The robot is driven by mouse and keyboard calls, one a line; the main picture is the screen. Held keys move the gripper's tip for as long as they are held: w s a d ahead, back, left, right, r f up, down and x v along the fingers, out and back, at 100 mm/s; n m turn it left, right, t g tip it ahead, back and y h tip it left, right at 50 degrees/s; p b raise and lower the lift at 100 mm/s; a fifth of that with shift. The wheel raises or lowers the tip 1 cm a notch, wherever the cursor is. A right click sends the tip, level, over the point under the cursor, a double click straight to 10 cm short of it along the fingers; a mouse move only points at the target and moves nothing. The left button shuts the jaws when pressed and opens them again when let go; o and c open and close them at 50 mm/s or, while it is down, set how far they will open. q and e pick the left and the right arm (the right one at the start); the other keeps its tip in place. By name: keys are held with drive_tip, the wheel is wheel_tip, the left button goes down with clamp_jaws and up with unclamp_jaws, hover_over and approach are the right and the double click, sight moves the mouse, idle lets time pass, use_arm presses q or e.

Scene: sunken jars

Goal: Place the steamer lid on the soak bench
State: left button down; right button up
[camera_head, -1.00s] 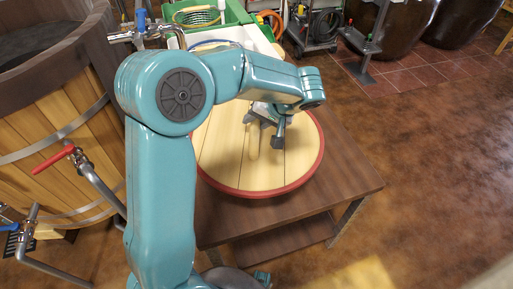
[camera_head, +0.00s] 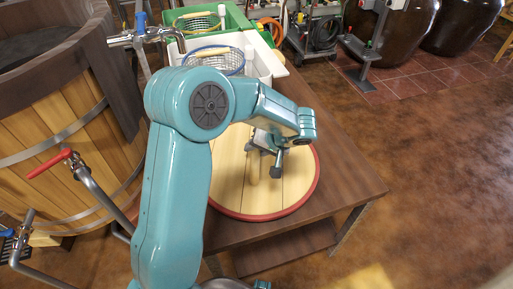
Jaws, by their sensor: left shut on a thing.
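The steamer lid (camera_head: 292,188) is a round, pale wooden disc with a red rim. It lies flat over the soak bench (camera_head: 347,178), a dark brown wooden table with a lower shelf. I cannot tell whether the lid touches the bench top. My left gripper (camera_head: 272,170) is over the middle of the lid, shut on it, apparently at its handle, which the fingers partly hide. My left arm covers the left and far parts of the lid. My right gripper is not in view.
A white tub (camera_head: 263,62) with a blue-rimmed basket (camera_head: 215,58) stands behind the lid, with a green crate (camera_head: 237,16) farther back. A large wooden vat (camera_head: 60,130) and a red-handled tap (camera_head: 50,163) are at left. The bench's right side is bare.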

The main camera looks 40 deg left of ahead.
use_arm(q)
drive_tip(key=c, duration=0.8)
unclamp_jaws()
drive_tip(key=shift+f, duration=0.1)
drive_tip(key=shift+r+p, duration=0.3)
drive_tip(key=shift+p, duration=0.1)
drive_tip(key=p+v, duration=0.1)
drive_tip(key=v, duration=1)
drive_tip(key=shift+d+r, duration=0.25)
drive_tip(key=shift+d, duration=0.05)
